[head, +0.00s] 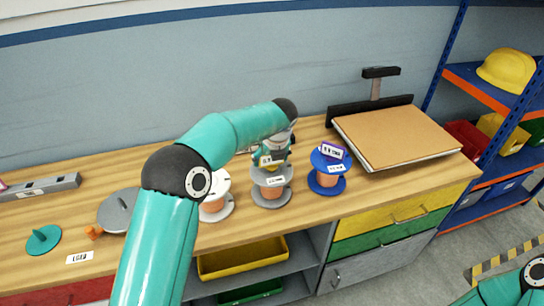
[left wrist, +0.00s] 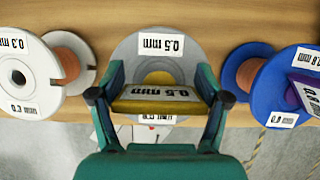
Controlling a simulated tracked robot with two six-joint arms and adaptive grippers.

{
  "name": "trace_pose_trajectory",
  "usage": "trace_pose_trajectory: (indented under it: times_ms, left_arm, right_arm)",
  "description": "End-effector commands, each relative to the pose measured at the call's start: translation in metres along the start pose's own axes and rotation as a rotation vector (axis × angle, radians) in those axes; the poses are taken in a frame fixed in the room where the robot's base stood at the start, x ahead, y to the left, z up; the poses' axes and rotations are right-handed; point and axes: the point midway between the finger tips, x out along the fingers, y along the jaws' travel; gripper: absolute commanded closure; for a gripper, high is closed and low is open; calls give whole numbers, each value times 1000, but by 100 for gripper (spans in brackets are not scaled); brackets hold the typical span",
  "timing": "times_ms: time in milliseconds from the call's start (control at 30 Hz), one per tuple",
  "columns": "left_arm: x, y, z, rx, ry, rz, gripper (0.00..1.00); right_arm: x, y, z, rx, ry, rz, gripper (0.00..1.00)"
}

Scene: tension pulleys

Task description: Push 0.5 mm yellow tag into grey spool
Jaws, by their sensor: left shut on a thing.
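The yellow tag (left wrist: 155,105), marked 0.5 mm, is held between the two fingers of my left gripper (left wrist: 158,96). In the head view the tag (head: 267,160) shows at the top of the grey spool (head: 272,193). My right gripper is out of view; only part of my right arm shows at the lower right.
A white spool (head: 217,206), marked 0.3 mm, stands left of the grey spool. A blue spool (head: 327,186) with a purple tag (head: 332,151) stands to its right. A brown board (head: 395,135) lies at the right. Teal and grey discs lie at the left.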

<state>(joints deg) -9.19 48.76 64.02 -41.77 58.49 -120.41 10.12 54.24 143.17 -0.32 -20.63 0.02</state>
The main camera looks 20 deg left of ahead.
Motion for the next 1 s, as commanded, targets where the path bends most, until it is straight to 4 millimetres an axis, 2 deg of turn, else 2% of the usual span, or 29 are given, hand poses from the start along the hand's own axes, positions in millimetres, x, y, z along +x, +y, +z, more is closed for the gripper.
trace_pose_trajectory:
  times_ms: [400,1000]
  left_arm:
    - [14,0,-6,0,-1,-1,50]
    - [18,1,-9,2,5,3,50]
  right_arm:
    - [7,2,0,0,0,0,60]
    - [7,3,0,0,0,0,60]
